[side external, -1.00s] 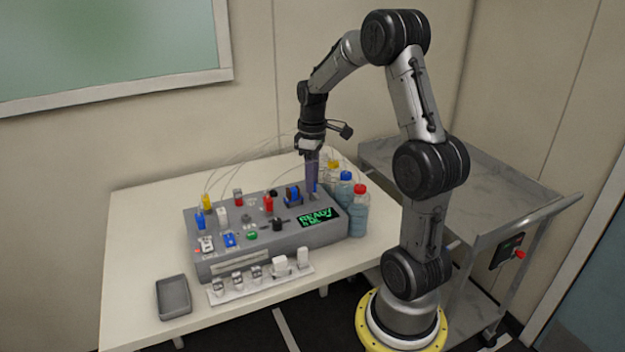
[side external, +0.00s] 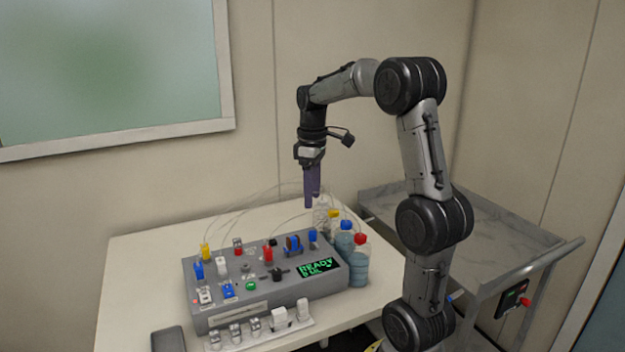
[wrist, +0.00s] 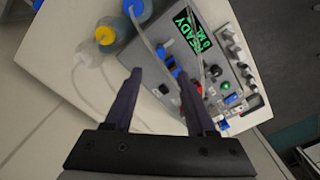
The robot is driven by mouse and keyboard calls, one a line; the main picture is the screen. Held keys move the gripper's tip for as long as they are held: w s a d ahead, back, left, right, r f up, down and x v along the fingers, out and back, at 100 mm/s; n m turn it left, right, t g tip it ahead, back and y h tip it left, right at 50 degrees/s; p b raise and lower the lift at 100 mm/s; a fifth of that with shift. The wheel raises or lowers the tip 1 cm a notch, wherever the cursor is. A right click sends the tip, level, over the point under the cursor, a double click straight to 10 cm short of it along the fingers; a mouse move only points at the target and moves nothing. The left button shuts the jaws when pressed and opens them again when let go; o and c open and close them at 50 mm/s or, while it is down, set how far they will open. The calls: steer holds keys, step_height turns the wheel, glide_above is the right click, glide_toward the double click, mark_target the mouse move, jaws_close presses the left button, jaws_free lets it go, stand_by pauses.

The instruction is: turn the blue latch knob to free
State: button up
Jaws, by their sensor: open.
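A grey bioreactor console (side external: 225,317) stands on the white table. A small blue upright knob (side external: 312,237) is at its back right, behind the green READY display (side external: 320,268); I take it for the latch knob. It also shows in the wrist view (wrist: 163,51). Which way it is turned is too small to tell. My gripper (side external: 308,206) points down above the knob, apart from it, with clear space below the fingers. In the wrist view my gripper (wrist: 161,81) is open, with nothing held between its fingers.
Bottles with red (side external: 361,239), blue (side external: 346,226) and yellow caps stand close at the console's right. A blue-and-dark wheel part (side external: 293,244) is just left of the knob. Thin tubes arch behind. White small fittings (side external: 281,317) line the front. A grey tray (side external: 168,340) lies front left.

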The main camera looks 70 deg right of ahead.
steer(key=shift+r, duration=1.8)
steer(key=s+a+r+n+t, duration=0.1)
steer(key=a+r+n, duration=0.15)
steer(key=a, duration=0.55)
steer(key=s+a+r+n+t, duration=0.1)
steer(key=a+r, duration=0.2)
steer(key=a, duration=0.5)
steer(key=s+a+f+m+t, duration=0.3)
steer(key=s+a+f, duration=0.6)
steer(key=shift+m+t, duration=0.3)
steer(key=shift+m, duration=0.05)
